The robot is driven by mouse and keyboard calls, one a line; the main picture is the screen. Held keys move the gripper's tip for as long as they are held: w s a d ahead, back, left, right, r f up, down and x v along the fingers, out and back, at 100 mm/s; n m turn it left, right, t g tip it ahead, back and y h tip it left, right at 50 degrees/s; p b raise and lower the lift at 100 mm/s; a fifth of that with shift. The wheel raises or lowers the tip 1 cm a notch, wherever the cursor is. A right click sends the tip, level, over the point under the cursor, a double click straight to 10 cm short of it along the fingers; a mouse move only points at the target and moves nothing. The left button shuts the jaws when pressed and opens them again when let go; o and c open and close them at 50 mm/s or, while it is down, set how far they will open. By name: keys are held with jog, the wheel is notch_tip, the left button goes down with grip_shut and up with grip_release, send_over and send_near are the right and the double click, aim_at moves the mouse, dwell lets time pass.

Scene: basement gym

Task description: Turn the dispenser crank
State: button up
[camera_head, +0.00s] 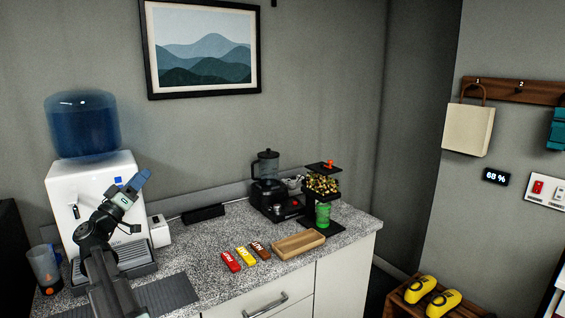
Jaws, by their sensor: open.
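The dispenser (322,184) stands at the back right of the counter, with a clear hopper of mixed pieces under a black lid. A small orange part (329,163) sits on top of the lid; I cannot tell whether it is the crank. A green cup (323,214) stands under the hopper on a black base. My gripper (143,178) is far to the left, raised in front of the white water cooler (95,180). It is open, and I see nothing held. It is well apart from the dispenser.
A black blender (266,165) stands left of the dispenser. Red, yellow and brown bars (246,255) and a wooden tray (298,244) lie along the counter front. A clear cup (44,268) stands at the far left. The counter (200,235) is bare between cooler and bars.

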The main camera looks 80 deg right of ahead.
jog(key=s+d+f+n+t+y, duration=0.1)
jog(key=s+d+f+t, duration=0.1)
jog(key=s+d, duration=1.7)
jog(key=t+y, duration=0.6)
jog(key=t, duration=0.3)
send_near(331, 162)
jog(key=x, duration=1.1)
grip_shut()
